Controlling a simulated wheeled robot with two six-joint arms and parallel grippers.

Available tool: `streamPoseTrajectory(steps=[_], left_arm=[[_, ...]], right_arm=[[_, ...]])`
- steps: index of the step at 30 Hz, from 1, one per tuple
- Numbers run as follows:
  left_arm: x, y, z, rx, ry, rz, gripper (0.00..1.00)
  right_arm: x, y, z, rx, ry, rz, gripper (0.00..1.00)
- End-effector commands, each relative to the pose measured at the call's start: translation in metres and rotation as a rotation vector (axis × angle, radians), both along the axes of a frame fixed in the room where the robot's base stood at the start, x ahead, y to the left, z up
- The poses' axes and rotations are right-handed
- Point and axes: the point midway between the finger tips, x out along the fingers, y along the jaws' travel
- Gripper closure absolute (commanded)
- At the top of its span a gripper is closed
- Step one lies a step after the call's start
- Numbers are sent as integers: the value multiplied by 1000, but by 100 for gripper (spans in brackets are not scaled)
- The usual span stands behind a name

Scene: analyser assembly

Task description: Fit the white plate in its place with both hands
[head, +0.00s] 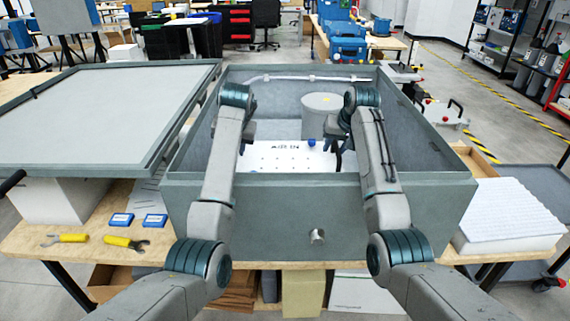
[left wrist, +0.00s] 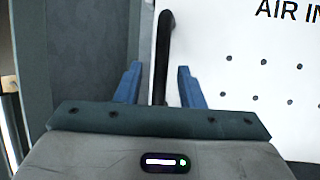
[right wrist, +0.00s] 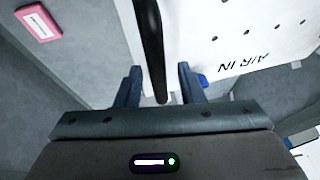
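The white plate (head: 285,158) lies inside the large grey case (head: 275,205), with "AIR IN" lettering, small holes and a black handle at each side. In the left wrist view, my left gripper (left wrist: 158,88) is open, with the black left handle (left wrist: 164,45) between its blue fingers and gaps on both sides. In the right wrist view, my right gripper (right wrist: 158,85) is open, with the black right handle (right wrist: 149,35) between its fingers, not visibly gripped. In the head view, the arms partly hide the plate's ends and the handles.
A grey cylinder (head: 323,113) stands in the case behind the plate, and a pale pipe (head: 300,78) runs along the back wall. The case's lid (head: 95,115) lies at the left. Yellow-handled tools (head: 125,242) lie on the bench. The case walls surround both grippers.

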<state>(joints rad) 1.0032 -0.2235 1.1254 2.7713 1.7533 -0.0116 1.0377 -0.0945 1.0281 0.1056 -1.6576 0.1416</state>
Motion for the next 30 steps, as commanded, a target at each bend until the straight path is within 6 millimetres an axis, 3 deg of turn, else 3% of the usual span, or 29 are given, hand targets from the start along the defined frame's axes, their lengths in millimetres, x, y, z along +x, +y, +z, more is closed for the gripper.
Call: streamPoseTrajectory(steps=[9, 15, 22, 30], left_arm=[[-26, -13, 63, -2, -5, -1, 65], [-37, -18, 88, -1, -3, -1, 65], [-41, -19, 96, 0, -2, 0, 65], [-41, -19, 96, -1, -2, -1, 65]], right_arm=[[0, 0, 0, 0, 0, 0, 65], [0, 0, 0, 0, 0, 0, 65], [-3, -2, 10, 0, -2, 0, 65], [-24, -12, 59, 0, -5, -1, 65]])
